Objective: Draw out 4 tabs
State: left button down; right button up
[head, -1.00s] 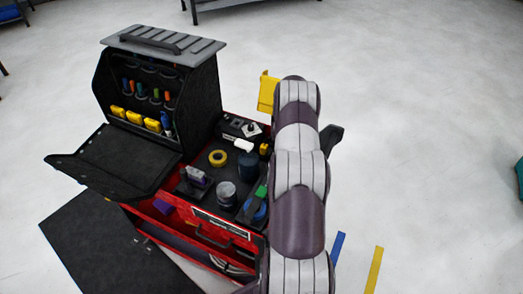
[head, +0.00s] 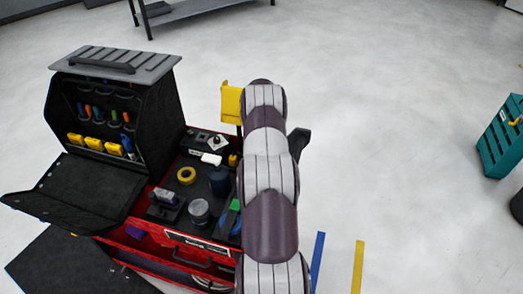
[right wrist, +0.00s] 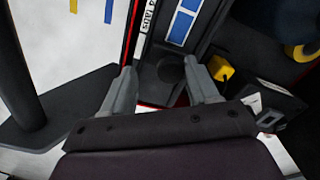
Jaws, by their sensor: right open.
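My right gripper (right wrist: 162,85) is open in the right wrist view, its two grey fingers apart with nothing held between them. Between and beyond the fingers is a dark block (right wrist: 170,68) with a round feature. Behind it is a blue-and-white panel (right wrist: 181,22), beside a white label strip (right wrist: 149,16) with dark lettering. I cannot pick out a tab with certainty. In the head view my right arm hides its own fingers and part of the cart's right side. My left gripper is not in view.
The red cart (head: 128,252) carries a yellow roll (head: 186,175), a grey can (head: 199,211) and a dark cylinder (head: 219,181). An open black tool case (head: 160,105) stands at its left.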

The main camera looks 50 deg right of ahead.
jog(key=shift+w+a, duration=0.1)
jog(key=shift+w, duration=0.05)
jog(key=r, duration=0.1)
jog(key=r+b, duration=0.1)
jog(key=r, duration=0.3)
jog(key=shift+d+b, duration=0.25)
jog(key=shift+b, duration=0.05)
notch_tip(320, 180, up, 8)
jog(key=p, duration=0.6)
jog(key=shift+s+d+f, duration=0.15)
jog(key=shift+s+d, duration=0.05)
jog(key=shift+s, duration=0.2)
jog(key=shift+w+a, duration=0.1)
